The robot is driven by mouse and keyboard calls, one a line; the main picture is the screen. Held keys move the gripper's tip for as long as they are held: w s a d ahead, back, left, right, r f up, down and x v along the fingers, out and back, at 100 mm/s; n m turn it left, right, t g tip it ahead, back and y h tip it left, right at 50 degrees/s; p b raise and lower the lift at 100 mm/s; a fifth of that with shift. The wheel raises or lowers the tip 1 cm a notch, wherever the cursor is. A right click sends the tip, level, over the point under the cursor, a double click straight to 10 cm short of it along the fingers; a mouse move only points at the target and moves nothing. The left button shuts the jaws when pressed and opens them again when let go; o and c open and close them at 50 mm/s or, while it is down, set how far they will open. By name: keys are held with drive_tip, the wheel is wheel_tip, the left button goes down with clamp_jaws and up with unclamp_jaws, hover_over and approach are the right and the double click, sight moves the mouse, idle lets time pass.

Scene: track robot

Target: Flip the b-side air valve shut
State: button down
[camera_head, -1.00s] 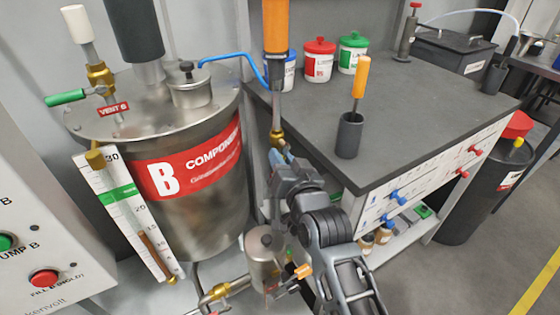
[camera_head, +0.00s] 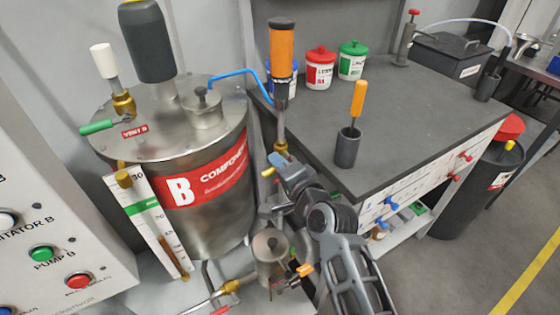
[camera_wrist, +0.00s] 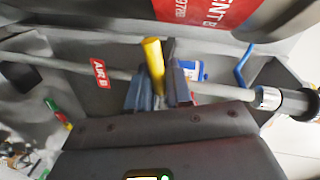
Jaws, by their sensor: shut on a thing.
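The B-side air valve is a brass fitting (camera_head: 281,147) on the thin pipe under the orange-and-black cylinder, right of the B tank. Its yellow lever (camera_head: 267,172) pokes out left of my gripper (camera_head: 277,162). In the wrist view the yellow lever (camera_wrist: 153,60) stands between the two dark fingers of my gripper (camera_wrist: 156,82), which is shut on it. A red AIR B tag (camera_wrist: 100,73) sits on the grey pipe (camera_wrist: 70,66) to its left. The valve body is mostly hidden in the wrist view.
The steel B tank (camera_head: 205,205) stands left of my arm, with a green-handled VENT B valve (camera_head: 98,127) on top. A small steel pot (camera_head: 270,247) with an orange-handled valve (camera_head: 304,270) is just below. The dark workbench (camera_head: 400,120) is close on the right.

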drive_tip(key=shift+r+m+g+y+p, duration=0.35)
drive_tip(key=shift+m+p, duration=0.1)
drive_tip(key=shift+m, duration=0.65)
drive_tip(key=c, duration=1.2)
unclamp_jaws()
drive_tip(key=v, duration=0.7)
drive_tip(key=shift+s+d, duration=0.15)
drive_tip(key=shift+s, duration=0.25)
drive_tip(key=shift+r, duration=0.1)
